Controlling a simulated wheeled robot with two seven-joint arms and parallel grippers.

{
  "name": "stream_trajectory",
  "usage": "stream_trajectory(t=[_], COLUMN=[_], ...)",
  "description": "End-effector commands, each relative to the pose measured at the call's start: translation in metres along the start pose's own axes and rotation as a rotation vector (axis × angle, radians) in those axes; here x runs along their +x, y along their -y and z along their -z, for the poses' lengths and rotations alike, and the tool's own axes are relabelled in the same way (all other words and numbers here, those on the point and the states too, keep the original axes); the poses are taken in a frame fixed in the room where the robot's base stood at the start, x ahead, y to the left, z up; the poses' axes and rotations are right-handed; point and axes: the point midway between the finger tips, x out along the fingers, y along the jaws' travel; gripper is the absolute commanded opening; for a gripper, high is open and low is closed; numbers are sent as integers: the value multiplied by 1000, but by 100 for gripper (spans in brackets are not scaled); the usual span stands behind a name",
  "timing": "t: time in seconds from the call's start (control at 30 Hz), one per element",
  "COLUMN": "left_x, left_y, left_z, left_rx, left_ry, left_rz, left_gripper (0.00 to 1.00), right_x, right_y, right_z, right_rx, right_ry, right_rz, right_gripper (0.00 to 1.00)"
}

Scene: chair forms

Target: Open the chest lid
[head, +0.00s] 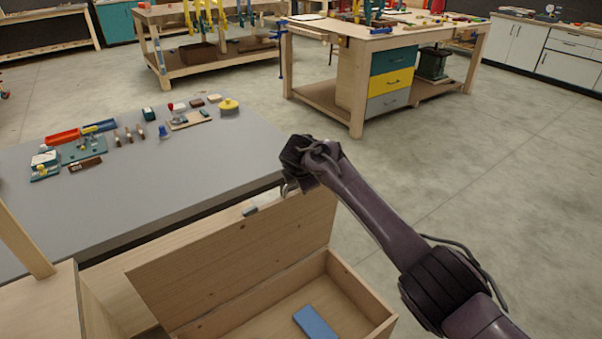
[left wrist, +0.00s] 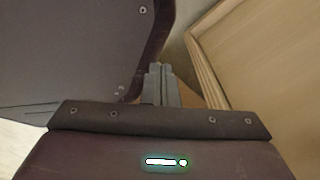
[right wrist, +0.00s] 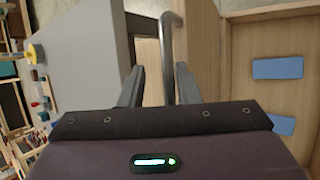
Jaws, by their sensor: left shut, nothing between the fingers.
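The wooden chest (head: 375,302) stands at the bottom of the head view. Its lid (head: 235,262) is raised steeply, leaning toward the grey table, with the interior exposed. My right gripper (head: 288,188) is at the lid's upper edge. In the right wrist view my right gripper (right wrist: 158,85) is open, its fingers apart, with a bent metal handle (right wrist: 168,50) between them, nearer the right finger. Whether they touch is unclear. My left gripper (left wrist: 160,85) is shut and empty beside a wooden panel (left wrist: 265,70); it is outside the head view.
A blue block (head: 315,322) lies in the chest; the right wrist view shows two blue pieces there. The grey table (head: 130,195) behind the lid carries small tools and trays. A workbench (head: 355,85) stands farther back. Open floor (head: 480,175) lies to the right.

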Motion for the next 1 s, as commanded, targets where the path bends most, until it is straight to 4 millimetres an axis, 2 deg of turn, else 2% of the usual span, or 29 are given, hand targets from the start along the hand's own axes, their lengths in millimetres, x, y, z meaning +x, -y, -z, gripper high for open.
stream_trajectory(t=[0.53,0.7,1.0], left_x=[-6,-6,-6], left_y=[1,1,1], left_z=[4,4,4], left_rx=[0,0,0], left_ry=[-6,-6,-5], left_rz=[1,1,1], left_gripper=[0,0,0], right_x=[-70,-77,-77], right_y=[-1,0,1], right_z=[1,0,1], right_rx=[-1,-1,4], right_ry=[-2,0,-1], right_rz=[-6,-6,-6], right_gripper=[32,32,32])
